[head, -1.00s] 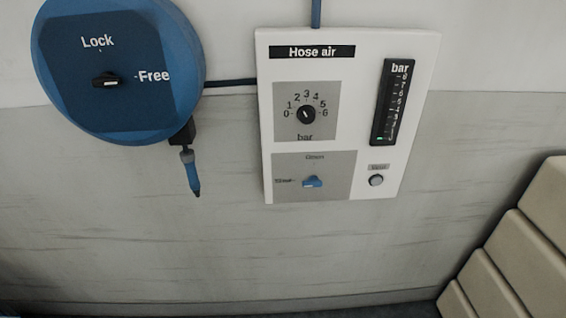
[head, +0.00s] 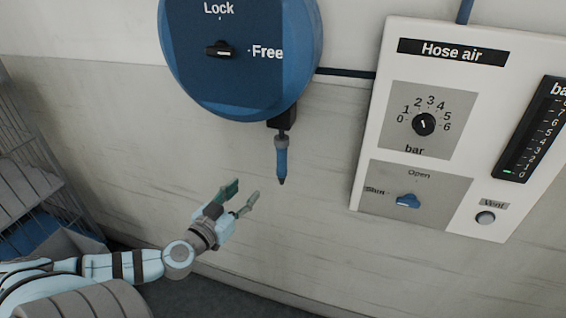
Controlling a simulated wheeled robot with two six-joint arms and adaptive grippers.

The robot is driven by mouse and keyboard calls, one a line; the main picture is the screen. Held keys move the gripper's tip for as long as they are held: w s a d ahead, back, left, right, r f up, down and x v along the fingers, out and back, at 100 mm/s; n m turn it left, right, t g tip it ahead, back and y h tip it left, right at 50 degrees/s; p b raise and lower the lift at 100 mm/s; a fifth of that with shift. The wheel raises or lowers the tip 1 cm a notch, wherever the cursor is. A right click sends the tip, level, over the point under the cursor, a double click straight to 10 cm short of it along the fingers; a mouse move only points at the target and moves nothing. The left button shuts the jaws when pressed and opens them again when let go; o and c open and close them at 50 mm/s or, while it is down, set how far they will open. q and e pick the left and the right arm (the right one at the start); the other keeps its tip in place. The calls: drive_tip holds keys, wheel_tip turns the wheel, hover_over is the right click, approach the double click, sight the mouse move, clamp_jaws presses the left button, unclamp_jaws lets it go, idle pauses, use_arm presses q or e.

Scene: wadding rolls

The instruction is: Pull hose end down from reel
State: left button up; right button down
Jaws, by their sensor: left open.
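The blue hose reel (head: 255,85) is on the wall at the top centre of the head view. Its black selector knob (head: 219,49) sits between the Lock and Free labels, and its handle lies roughly level toward Free. The hose end (head: 281,160), a blue nozzle with a grey collar and dark tip, hangs below the reel's black outlet. My left gripper (head: 245,196) is open and empty, below and left of the nozzle, apart from it. Its fingers point up and right. My right gripper is not in view.
A white Hose air panel (head: 372,150) with a pressure dial (head: 424,124), blue valve knob (head: 408,200) and vent button (head: 485,218) is right of the nozzle. A wire rack (head: 35,160) stands at the left. The wall below the nozzle is clear.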

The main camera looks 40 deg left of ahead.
sight(279, 162)
use_arm(q)
drive_tip(key=d+r+t+h, duration=0.1)
drive_tip(key=d+r, duration=0.3)
drive_tip(key=w, duration=0.4)
drive_tip(key=w+a, duration=0.1)
drive_tip(key=w, duration=0.4)
drive_tip(key=w+a, duration=0.1)
drive_tip(key=w, duration=0.4)
drive_tip(key=shift+a+f, duration=0.1)
drive_tip(key=shift+f, duration=0.1)
drive_tip(key=shift+w+a+f, duration=0.1)
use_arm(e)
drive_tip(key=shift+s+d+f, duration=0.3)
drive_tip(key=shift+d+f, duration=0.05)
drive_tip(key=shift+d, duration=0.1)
use_arm(q)
drive_tip(key=c, duration=0.9)
clamp_jaws()
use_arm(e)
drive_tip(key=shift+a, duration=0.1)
